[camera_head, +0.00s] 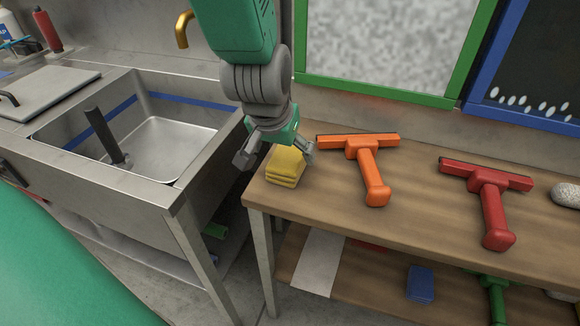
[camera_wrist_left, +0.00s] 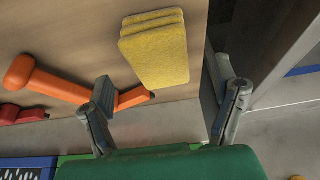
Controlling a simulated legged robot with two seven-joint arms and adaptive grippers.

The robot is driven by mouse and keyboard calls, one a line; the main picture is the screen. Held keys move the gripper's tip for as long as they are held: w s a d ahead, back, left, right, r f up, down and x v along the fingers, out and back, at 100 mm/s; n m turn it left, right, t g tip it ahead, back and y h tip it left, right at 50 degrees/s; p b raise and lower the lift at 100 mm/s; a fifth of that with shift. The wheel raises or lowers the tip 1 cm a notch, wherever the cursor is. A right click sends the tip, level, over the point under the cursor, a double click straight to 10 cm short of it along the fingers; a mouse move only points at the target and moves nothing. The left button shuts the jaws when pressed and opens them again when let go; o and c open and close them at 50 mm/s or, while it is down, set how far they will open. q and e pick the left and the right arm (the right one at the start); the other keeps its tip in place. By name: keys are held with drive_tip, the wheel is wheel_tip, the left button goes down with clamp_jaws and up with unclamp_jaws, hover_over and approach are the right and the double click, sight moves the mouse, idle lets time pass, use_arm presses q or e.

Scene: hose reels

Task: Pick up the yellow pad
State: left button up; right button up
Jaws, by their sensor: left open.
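The yellow pad (camera_head: 286,166) is a small stack of yellow layers at the left end of the wooden bench top. My left gripper (camera_head: 276,158) is above and around the pad, with one finger on each side of it in the head view. In the left wrist view the pad (camera_wrist_left: 157,50) lies beyond the open fingers of the gripper (camera_wrist_left: 165,98). The gripper is open and holds nothing. The left finger appears out past the bench's edge. I cannot tell whether a finger touches the pad. My right gripper is in neither view.
An orange squeegee (camera_head: 368,165) lies just right of the pad, close to one finger. A red squeegee (camera_head: 490,200) lies farther right. The metal sink (camera_head: 150,150) stands left, across a gap. The lower shelf holds a blue block (camera_head: 420,284). Bare wood (camera_head: 420,205) lies between the squeegees.

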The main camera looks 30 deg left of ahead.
sight(285, 161)
use_arm(q)
drive_tip(key=shift+w+a+f, duration=0.1)
drive_tip(key=shift+f, duration=0.45)
drive_tip(key=b+x, duration=0.1)
drive_tip(key=x, duration=0.1)
drive_tip(key=b+x, duration=0.1)
drive_tip(key=x, duration=0.1)
drive_tip(key=shift+f, duration=0.45)
drive_tip(key=shift+r, duration=0.1)
drive_tip(key=c, duration=1.3)
